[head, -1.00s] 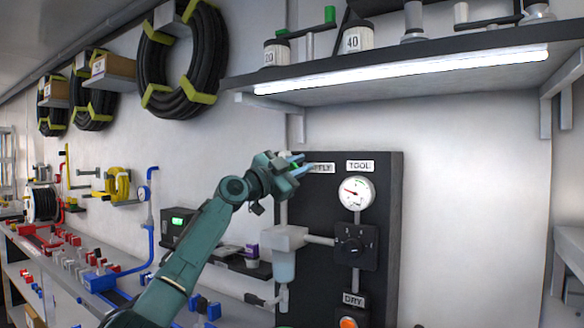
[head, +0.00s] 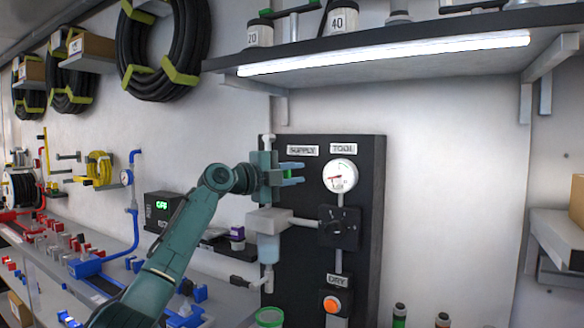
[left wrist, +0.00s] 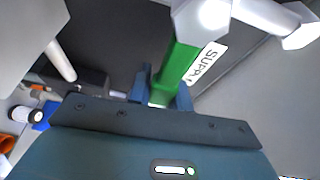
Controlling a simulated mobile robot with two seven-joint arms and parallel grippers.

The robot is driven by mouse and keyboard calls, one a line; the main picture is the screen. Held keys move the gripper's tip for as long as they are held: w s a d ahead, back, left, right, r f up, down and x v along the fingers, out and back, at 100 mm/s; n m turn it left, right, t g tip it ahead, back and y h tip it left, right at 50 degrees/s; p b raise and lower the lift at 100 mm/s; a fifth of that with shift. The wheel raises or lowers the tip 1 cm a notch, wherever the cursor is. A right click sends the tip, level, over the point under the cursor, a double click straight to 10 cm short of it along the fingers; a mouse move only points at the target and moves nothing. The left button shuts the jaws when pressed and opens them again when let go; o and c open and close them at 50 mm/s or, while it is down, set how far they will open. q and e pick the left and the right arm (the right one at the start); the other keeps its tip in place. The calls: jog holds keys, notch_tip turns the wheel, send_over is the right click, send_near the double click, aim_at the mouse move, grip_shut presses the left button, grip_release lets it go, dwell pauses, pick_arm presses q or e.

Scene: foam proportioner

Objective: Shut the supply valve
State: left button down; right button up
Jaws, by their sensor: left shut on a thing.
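The supply valve's green handle (left wrist: 180,62) shows large in the left wrist view, running down from a pale hexagonal body (left wrist: 203,18). My left gripper (left wrist: 163,92) is shut on the handle, a blue finger on each side. In the head view my left gripper (head: 296,174) is level, below the SUPPLY label (head: 303,150) on the dark panel (head: 365,230). Only a little green shows between its fingers there; the gripper hides most of the valve. My right gripper is not in view.
A round gauge (head: 340,176) with a red needle and a black knob box (head: 339,228) sit right of the gripper. A filter unit (head: 268,235) hangs just below it. A shelf (head: 400,58) overhangs the panel. An orange button (head: 332,304) is below the DRY label.

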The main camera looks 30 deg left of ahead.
pick_arm(q)
jog(key=shift+f+m, duration=0.25)
jog(key=shift+m, duration=0.05)
dwell(0.4)
jog(key=c, duration=1.3)
grip_release()
jog(key=b+v, duration=0.3)
jog(key=v, duration=1)
jog(key=shift+s+r+b, duration=0.1)
jog(key=shift+r+b, duration=0.05)
jog(key=shift+b, duration=0.25)
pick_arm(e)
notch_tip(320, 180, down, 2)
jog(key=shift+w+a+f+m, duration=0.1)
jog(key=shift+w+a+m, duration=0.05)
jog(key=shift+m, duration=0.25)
